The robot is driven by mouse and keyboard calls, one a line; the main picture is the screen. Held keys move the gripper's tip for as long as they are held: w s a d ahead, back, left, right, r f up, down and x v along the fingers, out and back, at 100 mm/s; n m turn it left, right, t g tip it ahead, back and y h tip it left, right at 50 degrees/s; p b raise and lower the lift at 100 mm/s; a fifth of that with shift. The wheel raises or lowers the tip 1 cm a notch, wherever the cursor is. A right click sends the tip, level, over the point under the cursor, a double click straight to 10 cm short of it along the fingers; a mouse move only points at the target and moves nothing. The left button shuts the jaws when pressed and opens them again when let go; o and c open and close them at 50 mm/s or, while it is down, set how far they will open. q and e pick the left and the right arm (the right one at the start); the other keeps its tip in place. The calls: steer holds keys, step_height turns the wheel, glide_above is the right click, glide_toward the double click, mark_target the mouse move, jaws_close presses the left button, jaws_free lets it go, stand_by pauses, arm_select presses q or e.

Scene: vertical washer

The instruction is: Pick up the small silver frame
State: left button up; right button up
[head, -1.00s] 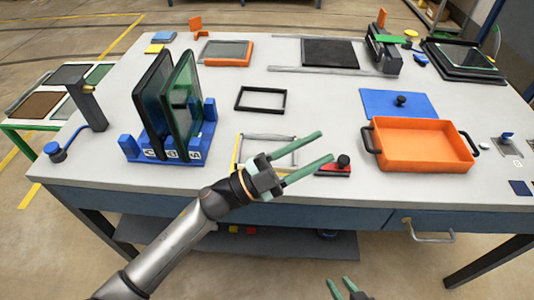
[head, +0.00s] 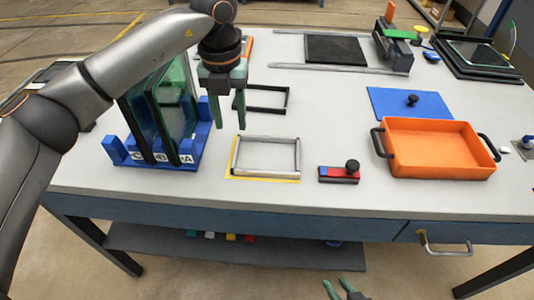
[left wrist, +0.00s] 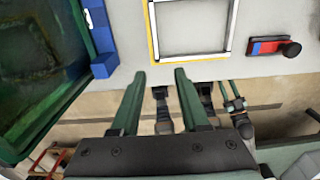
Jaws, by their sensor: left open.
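The small silver frame (head: 268,173) lies flat on the table inside a yellow outline, between the blue rack and the red-and-blue block. In the left wrist view the silver frame (left wrist: 192,56) shows at the top, cut off by the picture edge. My left gripper (head: 230,122) is open and empty, fingers pointing down, above and to the left of the frame in the head view. Its two green fingers (left wrist: 160,74) are apart in the left wrist view, with the frame beyond the tips. My right gripper (head: 337,285) is at the bottom edge, fingers apart and empty.
The blue rack (head: 190,158) with dark glass panels stands close left of the frame. A black frame (head: 262,108) lies behind it. The red-and-blue block with a black knob (head: 338,174) and an orange tray (head: 440,170) are to the right.

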arm_select(q)
glide_above(233, 164)
steer(key=f, duration=0.6)
steer(key=shift+w+d+f, duration=0.1)
steer(key=shift+w+f, duration=0.2)
steer(key=shift+f, duration=0.1)
steer(key=shift+s+f+p, duration=0.15)
steer(key=shift+f, duration=1.25)
steer(key=shift+s+f+p, duration=0.1)
steer(key=shift+f+p, duration=0.05)
steer(key=shift+f, duration=1.2)
steer(key=shift+c, duration=0.2)
jaws_close()
